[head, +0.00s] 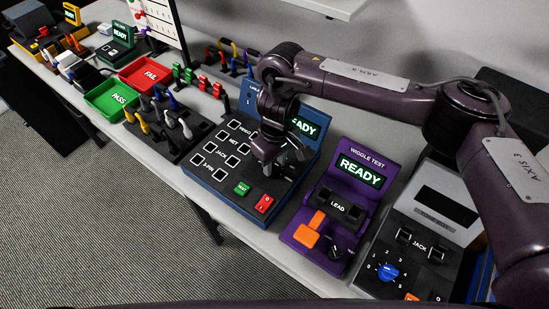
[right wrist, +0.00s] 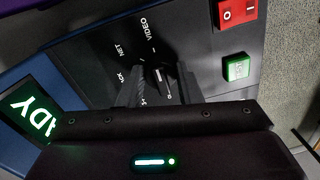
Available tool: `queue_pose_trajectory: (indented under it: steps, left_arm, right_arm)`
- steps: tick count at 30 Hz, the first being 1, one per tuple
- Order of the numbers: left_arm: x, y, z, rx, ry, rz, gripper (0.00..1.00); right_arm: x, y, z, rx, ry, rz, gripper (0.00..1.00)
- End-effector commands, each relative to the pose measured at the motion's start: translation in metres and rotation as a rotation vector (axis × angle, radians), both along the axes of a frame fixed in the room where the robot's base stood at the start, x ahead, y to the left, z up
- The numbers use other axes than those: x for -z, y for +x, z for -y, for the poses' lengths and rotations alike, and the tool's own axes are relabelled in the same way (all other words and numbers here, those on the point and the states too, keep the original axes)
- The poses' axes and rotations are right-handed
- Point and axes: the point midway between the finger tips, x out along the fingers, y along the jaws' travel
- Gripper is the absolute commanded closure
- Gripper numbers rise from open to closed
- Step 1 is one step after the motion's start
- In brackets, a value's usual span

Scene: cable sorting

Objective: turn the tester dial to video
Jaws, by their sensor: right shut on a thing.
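The blue tester (head: 228,163) has a lit READY screen (head: 308,127), which my right arm partly covers. Its dark dial (right wrist: 163,85) shows between my fingers in the right wrist view, with a VIDEO label (right wrist: 149,28) and a NET label (right wrist: 121,51) printed around it. My right gripper (right wrist: 163,88) is shut on the dial, one finger on each side. In the head view the right gripper (head: 287,160) is down at the tester's panel and hides the dial. I cannot tell clearly which label the dial points to. My left gripper is not in view.
A green button (head: 242,188) and a red switch (head: 264,204) sit near the gripper on the same panel. A purple wiggle tester (head: 317,222) and a grey tester (head: 420,235) stand to the right. Green (head: 98,110) and red (head: 133,84) trays stand left, beyond several cable plugs.

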Motion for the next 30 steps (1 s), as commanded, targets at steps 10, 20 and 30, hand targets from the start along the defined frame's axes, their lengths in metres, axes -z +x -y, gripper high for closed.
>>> queue_pose_trajectory:
  steps: [10, 20, 30]
  left_arm:
    - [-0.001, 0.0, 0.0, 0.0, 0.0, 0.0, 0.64]
    - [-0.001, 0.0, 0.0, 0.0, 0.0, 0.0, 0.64]
    - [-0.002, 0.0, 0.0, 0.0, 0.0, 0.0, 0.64]
  right_arm:
    - [-0.002, 0.002, -0.001, 0.009, 0.005, 0.007, 0.91]
    - [-0.001, 0.001, -0.001, 0.006, 0.002, 0.004, 0.47]
    - [-0.017, 0.003, 0.0, 0.003, 0.002, 0.008, 0.47]
